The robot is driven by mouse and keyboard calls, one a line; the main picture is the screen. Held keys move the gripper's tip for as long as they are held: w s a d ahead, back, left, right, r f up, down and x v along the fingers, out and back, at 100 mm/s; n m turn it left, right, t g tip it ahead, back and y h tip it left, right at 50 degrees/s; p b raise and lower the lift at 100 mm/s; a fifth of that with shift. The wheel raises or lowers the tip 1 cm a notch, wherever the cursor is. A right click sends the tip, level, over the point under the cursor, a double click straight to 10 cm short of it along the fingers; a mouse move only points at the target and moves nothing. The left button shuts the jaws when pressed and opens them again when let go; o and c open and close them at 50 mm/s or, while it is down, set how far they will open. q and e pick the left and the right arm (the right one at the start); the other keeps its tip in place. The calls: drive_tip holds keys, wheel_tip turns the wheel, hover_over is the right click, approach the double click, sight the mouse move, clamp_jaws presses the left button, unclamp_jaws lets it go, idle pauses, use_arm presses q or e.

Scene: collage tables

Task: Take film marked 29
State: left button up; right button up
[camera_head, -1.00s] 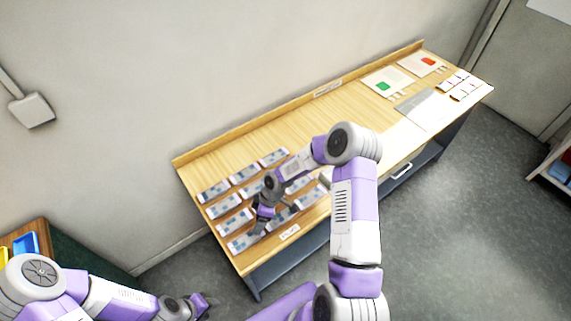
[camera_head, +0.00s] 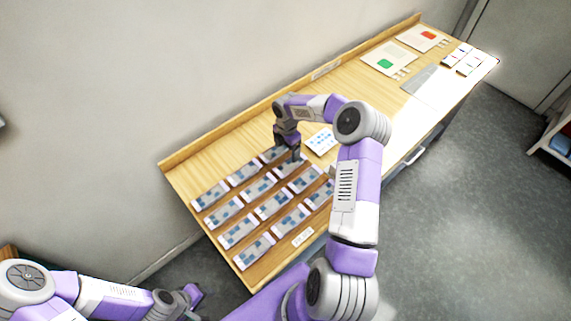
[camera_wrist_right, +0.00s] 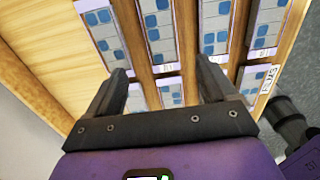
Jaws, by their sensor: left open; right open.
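Several grey film strips with blue squares (camera_head: 272,205) lie in rows on the near left part of the wooden table (camera_head: 185,165). They also show in the right wrist view (camera_wrist_right: 160,42). Their small end labels are too small or cut off to read, so I cannot tell which is marked 29. My right gripper (camera_head: 290,155) is above the far right of the rows, open and empty; its fingers (camera_wrist_right: 164,85) are spread over the strips in the wrist view. My left gripper (camera_head: 192,298) is open, low in front of the table, away from the films.
A white card with blue marks (camera_head: 321,140) lies just right of my right gripper. A table label (camera_head: 302,237) sits at the front edge. Sheets with green (camera_head: 386,63) and red (camera_head: 428,36) patches, a grey sheet (camera_head: 420,78) and white cards (camera_head: 463,59) lie further right.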

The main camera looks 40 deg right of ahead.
sight(288, 165)
drive_tip(key=shift+w+f, duration=0.35)
drive_tip(key=shift+f, duration=0.55)
drive_tip(key=f, duration=0.4)
drive_tip(key=s+f, duration=0.1)
drive_tip(key=f, duration=0.1)
drive_tip(key=shift+d+f, duration=0.15)
drive_tip(key=c, duration=1.1)
